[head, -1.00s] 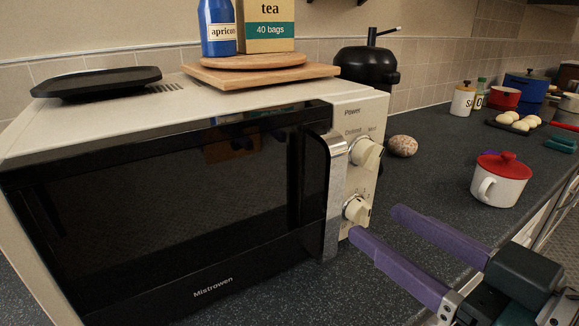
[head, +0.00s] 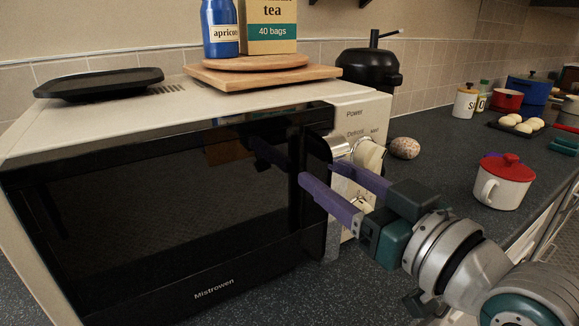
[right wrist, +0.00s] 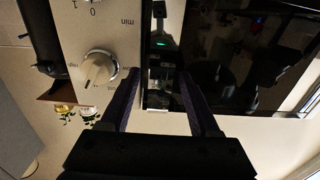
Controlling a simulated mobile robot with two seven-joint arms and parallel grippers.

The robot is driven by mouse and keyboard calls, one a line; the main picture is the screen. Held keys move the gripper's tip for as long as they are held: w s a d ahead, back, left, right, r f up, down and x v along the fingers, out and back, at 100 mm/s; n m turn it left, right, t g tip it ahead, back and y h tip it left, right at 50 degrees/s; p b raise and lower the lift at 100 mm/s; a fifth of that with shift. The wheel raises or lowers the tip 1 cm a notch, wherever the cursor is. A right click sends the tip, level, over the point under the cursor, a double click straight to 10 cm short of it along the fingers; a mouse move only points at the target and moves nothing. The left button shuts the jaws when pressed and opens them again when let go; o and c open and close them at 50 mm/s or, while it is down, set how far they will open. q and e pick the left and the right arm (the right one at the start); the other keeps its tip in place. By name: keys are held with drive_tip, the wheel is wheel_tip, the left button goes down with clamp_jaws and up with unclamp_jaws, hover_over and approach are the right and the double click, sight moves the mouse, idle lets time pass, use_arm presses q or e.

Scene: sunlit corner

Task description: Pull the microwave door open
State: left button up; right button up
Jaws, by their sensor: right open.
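The microwave (head: 200,104) is cream with a dark glass door (head: 140,200) facing me; the door looks closed. Its tall chrome handle (head: 333,242) stands at the door's right edge, beside the control panel. My right gripper (head: 317,170) is open, with its purple fingers either side of the handle, one over the door and one toward the knobs. The fingers hide the handle's middle; I cannot tell whether they touch it. In the right wrist view, the open fingers (right wrist: 160,88) reach toward the door edge, with a knob (right wrist: 99,68) to the left. My left gripper is not in view.
Two boards (head: 262,76), a blue bottle and a tea box stand on the microwave, with a black tray (head: 100,84) at left. A speckled egg-shaped object (head: 404,148) and a red-lidded white pot (head: 503,183) stand on the counter to the right.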

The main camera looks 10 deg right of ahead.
clamp_jaws()
idle(0.5)
idle(0.9)
